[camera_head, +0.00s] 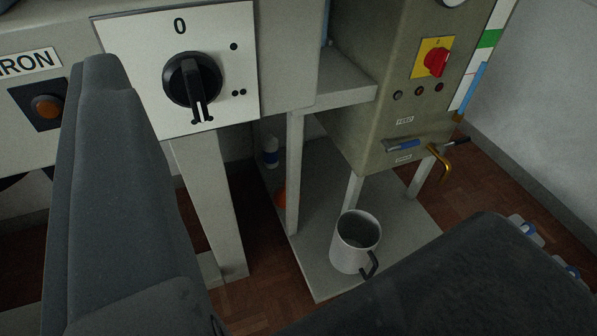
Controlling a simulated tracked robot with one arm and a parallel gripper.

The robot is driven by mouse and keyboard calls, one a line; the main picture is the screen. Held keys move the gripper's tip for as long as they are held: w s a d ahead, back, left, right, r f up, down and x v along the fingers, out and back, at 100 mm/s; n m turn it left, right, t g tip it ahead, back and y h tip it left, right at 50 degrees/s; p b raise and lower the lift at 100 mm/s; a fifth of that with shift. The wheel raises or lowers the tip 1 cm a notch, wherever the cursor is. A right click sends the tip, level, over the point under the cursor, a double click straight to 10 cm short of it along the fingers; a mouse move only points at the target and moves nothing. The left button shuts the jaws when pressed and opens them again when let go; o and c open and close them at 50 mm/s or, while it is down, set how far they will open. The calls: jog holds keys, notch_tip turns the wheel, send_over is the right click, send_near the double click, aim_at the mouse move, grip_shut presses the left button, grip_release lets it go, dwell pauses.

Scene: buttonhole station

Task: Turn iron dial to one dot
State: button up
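The iron dial (194,80) is a round black knob with a raised grip bar on a white plate (128,42) at the upper left. The plate has a "0" above the knob, one dot at its upper right, two dots at its lower right and dots below it, partly hidden by the knob. The white line on the bar points down, at the bottom dots. My gripper (298,143) is open, with its two dark grey fingers wide apart at left and lower right. The dial shows between them, farther away, and neither finger appears to touch it.
An orange button (47,107) sits left of the dial beside an "IRON" label. A grey-green cabinet (372,110) with a red rotary switch (436,62) and a brass tap (440,160) stands at right. A grey mug (357,240) stands on a low shelf (317,278) below.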

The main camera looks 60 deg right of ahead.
jog(key=m+h+b, duration=0.1)
jog(key=h, duration=0.1)
send_near(195, 87)
jog(key=shift+g, duration=0.4)
jog(key=b+x, duration=0.2)
jog(key=x, duration=0.3)
jog(key=shift+w+r+b, duration=0.15)
jog(key=shift+w+b, duration=0.2)
jog(key=shift+w, duration=0.1)
jog(key=shift+w+d+r+m+b, duration=0.1)
jog(key=shift+w+d+m+b, duration=0.2)
jog(key=shift+w+d, duration=0.65)
jog(key=shift+w+a, duration=0.15)
jog(key=shift+c, duration=0.3)
grip_shut()
